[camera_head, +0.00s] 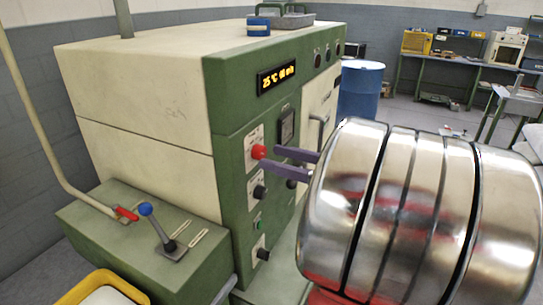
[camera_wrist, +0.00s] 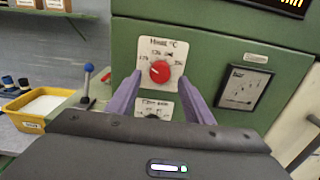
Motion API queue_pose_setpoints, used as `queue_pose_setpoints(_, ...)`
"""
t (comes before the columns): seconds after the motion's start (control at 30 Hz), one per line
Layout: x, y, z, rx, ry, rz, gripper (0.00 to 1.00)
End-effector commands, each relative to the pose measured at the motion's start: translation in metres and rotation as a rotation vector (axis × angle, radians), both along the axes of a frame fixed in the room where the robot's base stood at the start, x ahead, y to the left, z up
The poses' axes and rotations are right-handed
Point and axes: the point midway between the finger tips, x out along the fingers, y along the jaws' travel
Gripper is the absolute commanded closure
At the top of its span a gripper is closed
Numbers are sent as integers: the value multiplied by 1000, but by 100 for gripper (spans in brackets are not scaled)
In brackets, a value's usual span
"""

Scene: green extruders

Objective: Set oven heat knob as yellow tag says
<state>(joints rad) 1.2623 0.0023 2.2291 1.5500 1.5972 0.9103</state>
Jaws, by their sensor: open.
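The red heat knob (camera_head: 258,152) sits on a white plate on the green oven front (camera_head: 226,85). In the wrist view the knob (camera_wrist: 160,71) is under the words "Heat °C", with small numbers around it that are hard to read; its setting is unclear. My gripper (camera_head: 267,159) is open, its two purple fingers pointing at the panel. In the wrist view the fingers (camera_wrist: 159,78) stand left and right of the knob, apart from it, holding nothing. The amber display (camera_head: 276,76) reads about 25 °C, 00 min. I cannot make out a yellow tag.
Black knobs (camera_head: 259,191) sit below the red one. A green side box (camera_head: 130,245) carries a blue-topped lever (camera_head: 160,228) and a red handle (camera_head: 126,214). A yellow bin (camera_head: 103,290) stands at lower left. A blue drum (camera_head: 362,90) stands behind.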

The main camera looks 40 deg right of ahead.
Motion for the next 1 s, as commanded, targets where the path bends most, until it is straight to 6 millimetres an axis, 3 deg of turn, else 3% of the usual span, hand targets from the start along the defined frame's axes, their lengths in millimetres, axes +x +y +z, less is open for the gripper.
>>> queue_pose_setpoints(0.23, 20, 7, 0, 0, -1, 1, 53)
queue_pose_setpoints(0.6, 23, 8, 0, 0, 0, -1, 53)
queue_pose_setpoints(1.0, 23, 8, 0, 0, 0, -2, 81)
